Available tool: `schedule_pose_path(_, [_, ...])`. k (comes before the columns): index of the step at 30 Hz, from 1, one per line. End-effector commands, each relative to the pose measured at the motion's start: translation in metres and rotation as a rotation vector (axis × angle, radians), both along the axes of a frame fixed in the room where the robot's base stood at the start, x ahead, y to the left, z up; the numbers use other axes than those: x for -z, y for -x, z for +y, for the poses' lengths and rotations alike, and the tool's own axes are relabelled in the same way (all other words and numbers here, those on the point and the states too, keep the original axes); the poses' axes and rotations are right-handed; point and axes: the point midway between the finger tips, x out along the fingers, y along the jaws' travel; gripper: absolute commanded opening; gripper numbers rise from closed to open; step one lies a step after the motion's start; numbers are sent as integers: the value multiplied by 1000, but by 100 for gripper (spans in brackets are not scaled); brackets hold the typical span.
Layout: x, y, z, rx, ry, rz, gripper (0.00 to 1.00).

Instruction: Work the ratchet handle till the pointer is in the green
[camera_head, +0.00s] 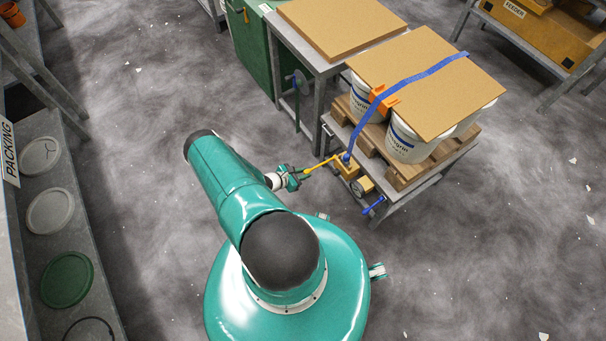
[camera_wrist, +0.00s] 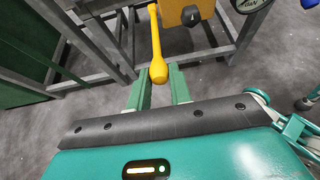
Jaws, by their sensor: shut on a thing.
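The yellow ratchet handle (camera_head: 322,164) sticks out from a yellow ratchet body (camera_head: 346,169) at the near edge of the pallet stand. In the wrist view the handle (camera_wrist: 156,40) runs down to a thick rounded end between my fingertips. My gripper (camera_head: 298,177) is shut on that end; its two green fingers (camera_wrist: 160,78) stand on either side. The round gauge (camera_head: 363,186) sits right of the ratchet; only part of its dial (camera_wrist: 250,4) shows in the wrist view, and its pointer cannot be read. A blue strap (camera_head: 430,73) runs from the ratchet over the board.
White pails (camera_head: 408,142) stand on a wooden pallet under a brown board (camera_head: 440,105), with an orange piece (camera_head: 382,99) at its edge. A blue lever (camera_head: 374,205) juts from the stand. A table (camera_head: 318,64) stands behind left. A shelf with lids (camera_head: 66,278) is at left. Floor is open at right.

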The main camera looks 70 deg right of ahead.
Motion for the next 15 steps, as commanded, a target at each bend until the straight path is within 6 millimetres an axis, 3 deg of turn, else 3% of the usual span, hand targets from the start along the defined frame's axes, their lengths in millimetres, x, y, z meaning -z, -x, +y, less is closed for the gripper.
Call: schedule_pose_path(15, [-52,8,-13,-3,4,0,6])
